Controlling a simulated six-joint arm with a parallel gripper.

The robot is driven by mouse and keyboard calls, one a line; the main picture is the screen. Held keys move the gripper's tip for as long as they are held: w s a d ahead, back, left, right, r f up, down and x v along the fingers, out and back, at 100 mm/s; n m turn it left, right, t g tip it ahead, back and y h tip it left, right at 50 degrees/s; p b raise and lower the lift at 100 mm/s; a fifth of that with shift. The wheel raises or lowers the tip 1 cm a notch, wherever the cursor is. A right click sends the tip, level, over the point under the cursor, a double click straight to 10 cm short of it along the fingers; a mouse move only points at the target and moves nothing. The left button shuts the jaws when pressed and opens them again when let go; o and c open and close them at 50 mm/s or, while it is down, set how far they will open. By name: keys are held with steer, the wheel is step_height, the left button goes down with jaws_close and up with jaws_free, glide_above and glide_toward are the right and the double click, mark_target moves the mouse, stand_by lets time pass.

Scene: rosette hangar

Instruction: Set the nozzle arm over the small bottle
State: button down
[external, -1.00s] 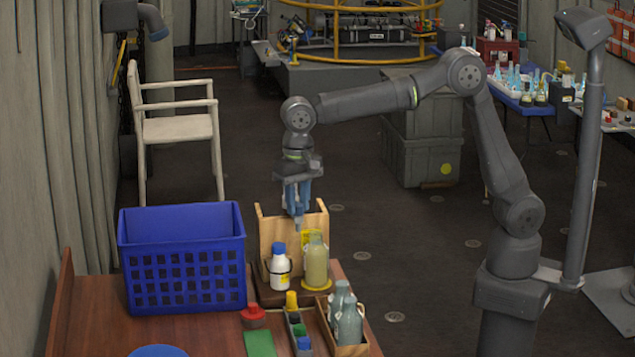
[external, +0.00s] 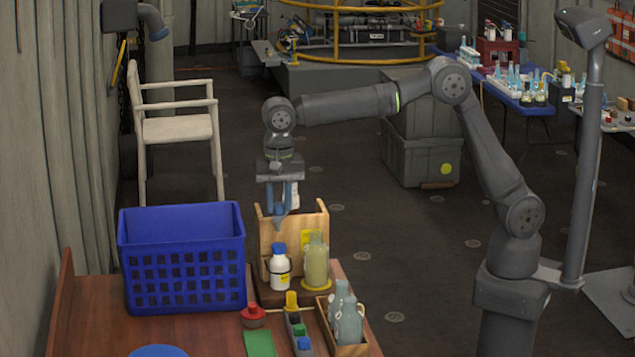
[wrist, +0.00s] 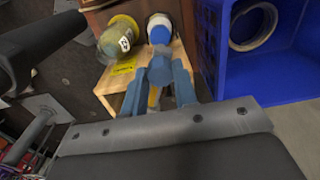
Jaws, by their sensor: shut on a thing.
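The small white bottle with a blue cap (external: 279,270) stands upright in front of a wooden stand; in the wrist view its blue and white top (wrist: 160,30) shows beyond the fingers. A larger yellowish bottle (external: 317,262) stands right beside it on a yellow disc. My gripper (external: 283,206) is above the small bottle, clear of its cap, with its blue fingers shut. A blue-grey pointed piece, seemingly the nozzle arm (external: 278,224), hangs between the fingertips, its tip roughly above the blue cap. The fingers hide most of it, and its attachment is unclear.
The wooden stand (external: 302,225) rises behind the bottles. A blue crate (external: 182,260) stands to the left. In front are a red knob (external: 254,316), a grey strip of coloured blocks (external: 297,333) and a wooden box with grey bottles (external: 350,350).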

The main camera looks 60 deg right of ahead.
steer(key=c, duration=1.1)
jaws_free()
step_height(320, 180, up, 18)
steer(key=shift+d+f, duration=0.15)
steer(key=shift+f, duration=0.1)
steer(key=shift+f, duration=0.15)
step_height(320, 180, down, 17)
steer(key=shift+f, duration=0.15)
stand_by(0.5)
